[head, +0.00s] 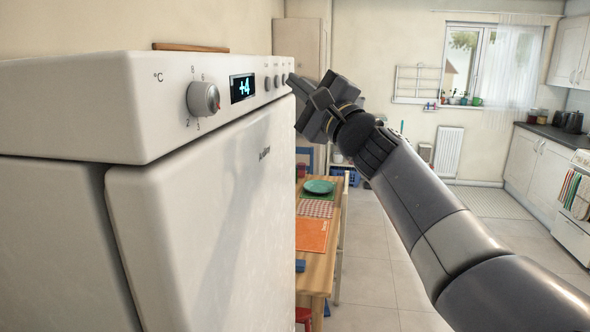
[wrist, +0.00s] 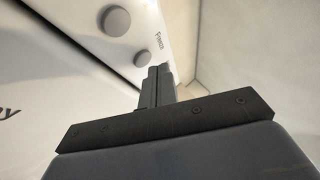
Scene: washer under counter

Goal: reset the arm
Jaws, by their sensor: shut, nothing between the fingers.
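My gripper (head: 290,83) is at the end of my arm, raised in the middle of the head view. Its fingers point left toward the control panel of a white fridge-like appliance (head: 200,200). In the wrist view, my gripper (wrist: 160,70) is shut and empty, with its two fingers side by side. Its tips show near the panel's round buttons (wrist: 115,20); I cannot tell whether they touch the panel. The panel has a knob (head: 203,98) and a lit display (head: 242,87) reading +4.
A wooden table (head: 318,275) with a green plate (head: 319,187) and an orange mat (head: 311,235) stands behind the appliance. A white radiator (head: 448,152) is under the window at the back. White cabinets (head: 540,170) line the right. The tiled floor (head: 385,290) between is open.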

